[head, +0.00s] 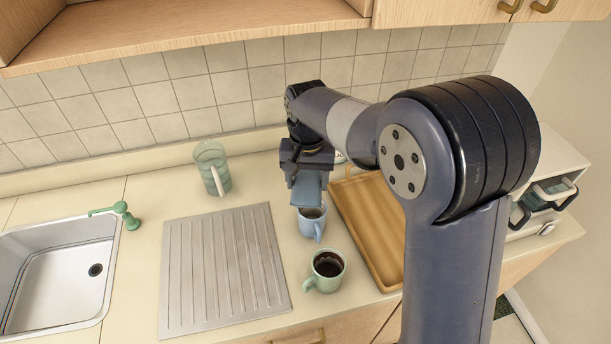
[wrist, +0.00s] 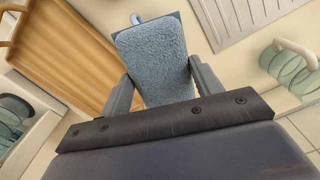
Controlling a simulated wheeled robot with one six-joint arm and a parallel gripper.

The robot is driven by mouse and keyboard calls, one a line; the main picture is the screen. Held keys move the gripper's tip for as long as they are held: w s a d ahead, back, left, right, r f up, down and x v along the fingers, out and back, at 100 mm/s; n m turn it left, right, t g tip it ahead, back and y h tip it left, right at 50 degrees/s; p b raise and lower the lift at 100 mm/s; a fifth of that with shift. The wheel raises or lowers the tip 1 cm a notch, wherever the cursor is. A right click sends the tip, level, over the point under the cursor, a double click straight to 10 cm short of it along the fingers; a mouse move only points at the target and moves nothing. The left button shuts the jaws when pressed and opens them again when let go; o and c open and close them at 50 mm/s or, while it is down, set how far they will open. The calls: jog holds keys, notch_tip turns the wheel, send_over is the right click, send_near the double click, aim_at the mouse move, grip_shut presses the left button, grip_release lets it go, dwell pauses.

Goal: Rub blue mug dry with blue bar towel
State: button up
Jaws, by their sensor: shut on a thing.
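My gripper (head: 308,172) is shut on the blue bar towel (head: 309,190), which hangs from the jaws as a folded pad. In the wrist view the fuzzy towel (wrist: 152,62) sits between the two fingers of my gripper (wrist: 163,88). The blue mug (head: 311,225) stands upright on the counter directly below the towel, its handle toward the front. The towel's lower end is at the mug's rim; I cannot tell whether it reaches inside.
A green mug with dark contents (head: 327,271) stands close in front of the blue mug. A wooden tray (head: 371,228) lies to the right, a ribbed metal drainboard (head: 222,268) to the left. A green pitcher (head: 212,167) stands behind the drainboard. A sink (head: 60,275) is far left.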

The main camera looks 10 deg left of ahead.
jog(key=shift+r, duration=4)
jog(key=shift+s, duration=0.1)
